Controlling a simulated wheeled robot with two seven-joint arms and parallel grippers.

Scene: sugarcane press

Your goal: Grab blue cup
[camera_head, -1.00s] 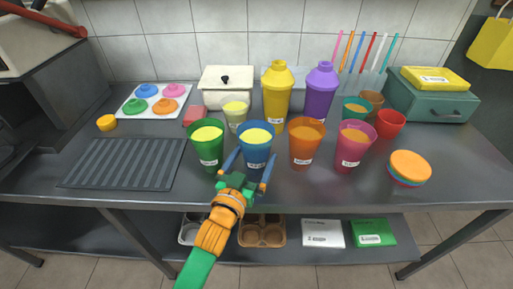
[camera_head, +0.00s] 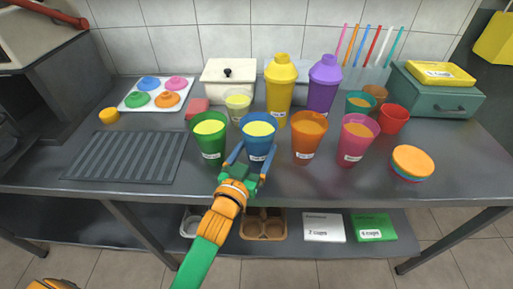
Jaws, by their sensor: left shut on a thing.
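The blue cup (camera_head: 258,129) stands upright on the steel table, filled with a yellow-green drink and bearing a white label low on its front. My left gripper (camera_head: 249,160) reaches in from the front, with its blue fingers on either side of the cup's lower part, and is shut on it. The gripper body hides part of the cup's front. My right gripper is not in view; only a yellow-orange bit of my body shows at the bottom left.
A green cup (camera_head: 209,141) stands close left of the blue cup; an orange cup (camera_head: 308,140) and a pink cup (camera_head: 355,141) stand to its right. Yellow (camera_head: 280,92) and purple (camera_head: 322,88) shakers stand behind. A ridged dark mat (camera_head: 127,157) lies left. The front table strip is clear.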

